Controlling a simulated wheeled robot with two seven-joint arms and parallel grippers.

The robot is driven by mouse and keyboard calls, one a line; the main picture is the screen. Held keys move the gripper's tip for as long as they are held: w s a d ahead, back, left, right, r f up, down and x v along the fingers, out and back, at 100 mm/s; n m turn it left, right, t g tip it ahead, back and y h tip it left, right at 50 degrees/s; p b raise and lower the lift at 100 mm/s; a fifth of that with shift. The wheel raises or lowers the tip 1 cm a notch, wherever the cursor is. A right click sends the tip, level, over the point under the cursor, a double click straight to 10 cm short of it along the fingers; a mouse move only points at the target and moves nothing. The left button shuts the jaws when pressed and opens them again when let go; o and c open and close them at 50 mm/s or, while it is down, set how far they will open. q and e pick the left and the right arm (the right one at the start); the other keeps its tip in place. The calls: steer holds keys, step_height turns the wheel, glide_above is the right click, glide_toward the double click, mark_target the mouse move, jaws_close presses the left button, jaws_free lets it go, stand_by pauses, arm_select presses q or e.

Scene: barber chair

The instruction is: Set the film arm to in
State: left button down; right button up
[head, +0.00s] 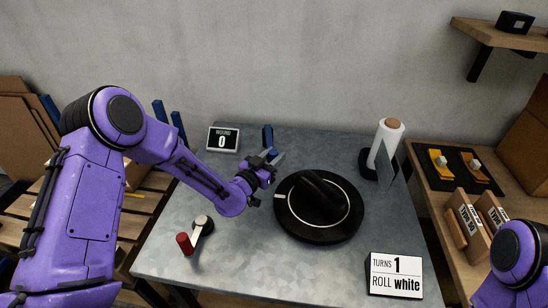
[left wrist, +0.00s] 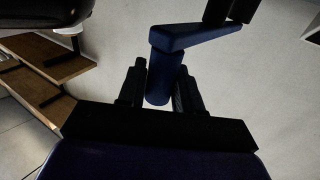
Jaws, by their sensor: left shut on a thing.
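The film arm (head: 268,136) shows as a small dark blue piece at the back of the grey table, behind the black turntable (head: 357,209). In the left wrist view the film arm (left wrist: 195,35) is a blue bar running from a dark upright part down to a blue round grip (left wrist: 160,80). My left gripper (head: 276,157) is at the film arm, its fingers on either side of that grip and shut on it. The gripper hides part of the film arm in the head view. My right gripper is out of view.
A white film roll (head: 386,140) stands at the back right. A "WOUND 0" display (head: 222,139) is at the back left. The front middle is clear.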

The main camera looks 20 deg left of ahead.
arm_select(q)
steer(key=shift+d+r, duration=0.1)
steer(key=shift+r, duration=0.05)
steer(key=c, duration=0.9)
jaws_free()
steer(key=shift+w+d, duration=0.1)
steer(key=shift+s, duration=0.35)
steer(key=b+v, duration=0.1)
steer(key=v, duration=0.5)
steer(key=shift+s, duration=0.3)
